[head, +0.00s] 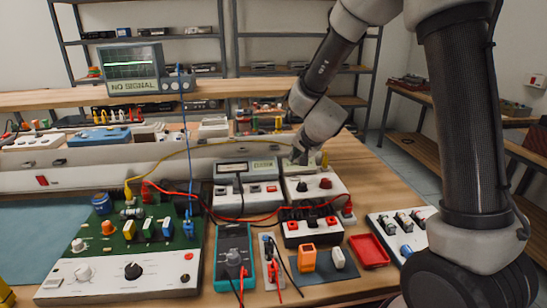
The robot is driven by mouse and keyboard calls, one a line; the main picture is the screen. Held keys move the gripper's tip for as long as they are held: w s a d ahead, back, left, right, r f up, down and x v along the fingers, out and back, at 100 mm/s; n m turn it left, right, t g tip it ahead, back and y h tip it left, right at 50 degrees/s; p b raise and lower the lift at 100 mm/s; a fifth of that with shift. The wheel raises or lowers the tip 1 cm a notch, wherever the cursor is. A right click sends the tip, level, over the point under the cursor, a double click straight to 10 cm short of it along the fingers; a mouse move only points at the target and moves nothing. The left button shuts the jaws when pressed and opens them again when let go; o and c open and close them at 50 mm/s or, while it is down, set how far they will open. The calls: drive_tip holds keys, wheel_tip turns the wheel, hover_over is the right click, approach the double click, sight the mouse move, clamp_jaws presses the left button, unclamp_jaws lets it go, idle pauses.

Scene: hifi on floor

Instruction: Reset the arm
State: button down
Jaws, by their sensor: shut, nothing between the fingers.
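My arm reaches over the right side of the workbench (387,190) from the right edge of the head view. My gripper (298,157) points down at a white instrument box with dark knobs (318,190), at its back edge. The fingers are small and partly hidden behind the wrist. The gripper is shut and holds nothing. Whether it touches the box cannot be told.
A green circuit board (135,240) with knobs and wires stands at the left. A teal multimeter (233,258), an orange block (306,258) and a red tray (369,250) lie at the front. Yellow, red and blue cables cross the bench. A "NO SIGNAL" monitor (133,67) stands behind.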

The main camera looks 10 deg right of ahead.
drive_tip(key=s+f+g, duration=0.1)
drive_tip(key=s+a+n+y, duration=0.1)
drive_tip(key=s, duration=0.1)
drive_tip(key=s+a+f+n+g, duration=0.1)
drive_tip(key=s, duration=0.1)
drive_tip(key=shift+s+f+g+y, duration=0.1)
drive_tip(key=shift+f+g+y, duration=0.2)
drive_tip(key=shift+f, duration=0.05)
drive_tip(key=s+r+n, duration=0.1)
drive_tip(key=s, duration=0.1)
drive_tip(key=s+d+n+g, duration=0.1)
drive_tip(key=s, duration=0.2)
drive_tip(key=s+r+n+g, duration=0.1)
drive_tip(key=s, duration=0.1)
drive_tip(key=shift+s+d+r, duration=0.25)
drive_tip(key=shift+s+r, duration=0.05)
drive_tip(key=shift+s, duration=0.05)
drive_tip(key=s+d+r+n+h, duration=0.1)
drive_tip(key=s+d+r, duration=0.6)
drive_tip(key=s, duration=0.4)
drive_tip(key=s+d+r+n+h, duration=0.1)
drive_tip(key=s+d+r+h, duration=0.1)
drive_tip(key=s+d+r, duration=0.6)
drive_tip(key=s+d, duration=0.2)
drive_tip(key=s, duration=0.1)
drive_tip(key=shift+n, duration=0.3)
